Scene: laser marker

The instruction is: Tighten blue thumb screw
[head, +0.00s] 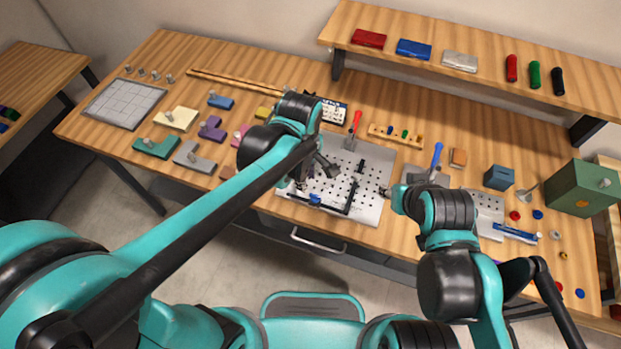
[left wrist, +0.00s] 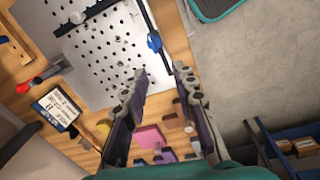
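The blue thumb screw (head: 315,199) sits at the front edge of the perforated plate (head: 372,206), by a black bar. It also shows in the left wrist view (left wrist: 154,42), just beyond my left fingertips. My left gripper (head: 312,179) is over the front left of the plate. In the left wrist view its two fingers (left wrist: 160,71) are apart with nothing between them, and the screw lies ahead of the gap, not touched. My right gripper (head: 387,192) is at the plate's right edge, small and partly hidden by its arm; its finger opening cannot be made out.
A red-handled tool (head: 353,126) and a labelled box (head: 334,112) stand behind the plate. Coloured blocks (head: 180,118) lie to the left. A blue-handled tool (head: 436,156) and a green box (head: 582,188) are on the right. A shelf (head: 480,82) overhangs the back.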

